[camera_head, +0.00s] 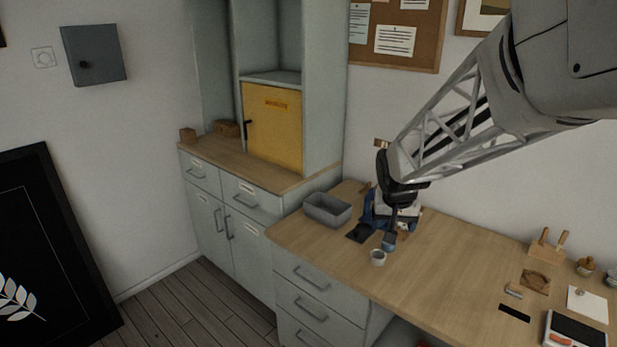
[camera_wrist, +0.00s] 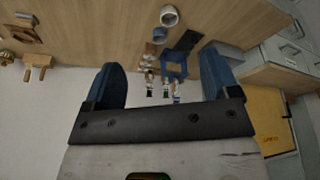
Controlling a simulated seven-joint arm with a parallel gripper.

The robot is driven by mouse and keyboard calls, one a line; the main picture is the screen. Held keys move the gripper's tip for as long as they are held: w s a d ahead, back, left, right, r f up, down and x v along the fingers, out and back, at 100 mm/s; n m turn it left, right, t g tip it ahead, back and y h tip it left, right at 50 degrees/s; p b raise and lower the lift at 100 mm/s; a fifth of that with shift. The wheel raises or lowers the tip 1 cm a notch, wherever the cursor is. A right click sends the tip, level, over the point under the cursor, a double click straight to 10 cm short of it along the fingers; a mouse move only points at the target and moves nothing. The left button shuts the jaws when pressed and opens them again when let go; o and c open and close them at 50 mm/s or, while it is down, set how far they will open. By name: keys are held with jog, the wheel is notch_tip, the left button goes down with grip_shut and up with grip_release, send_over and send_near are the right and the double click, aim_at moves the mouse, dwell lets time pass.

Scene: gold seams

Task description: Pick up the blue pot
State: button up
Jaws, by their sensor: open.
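The small blue pot (camera_head: 389,241) stands on the wooden worktop just behind a white cup in the head view. It also shows in the wrist view (camera_wrist: 160,35), beside the white cup (camera_wrist: 169,15), beyond the fingertips. My gripper (camera_head: 393,218) hangs over the worktop above and behind the pot, in front of a blue stand. In the wrist view its two blue fingers (camera_wrist: 160,72) are wide apart with nothing between them. The gripper is apart from the pot.
The white cup (camera_head: 378,258) is close in front of the pot. A dark mat (camera_head: 360,233), a grey bin (camera_head: 327,209) and the blue stand (camera_head: 374,213) with small items are nearby. The worktop (camera_head: 450,262) to the right is largely clear. A yellow-doored cabinet (camera_head: 273,125) stands left.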

jog(key=w+d+f, duration=0.4)
jog(key=w+f, duration=0.5)
jog(key=w, duration=0.1)
jog(key=w+d+f+m, duration=0.1)
jog(key=w+d+f, duration=0.3)
jog(key=w+f, duration=0.4)
jog(key=w, duration=0.2)
jog(key=shift+w+d+f+m+t+h, duration=0.2)
jog(key=shift+w+f+m+t+h, duration=0.1)
jog(key=shift+w+f, duration=0.1)
jog(key=shift+x, duration=1.25)
jog(key=shift+x, duration=2.65)
jog(key=shift+s, duration=0.1)
jog(key=shift+c, duration=0.4)
jog(key=c, duration=0.9)
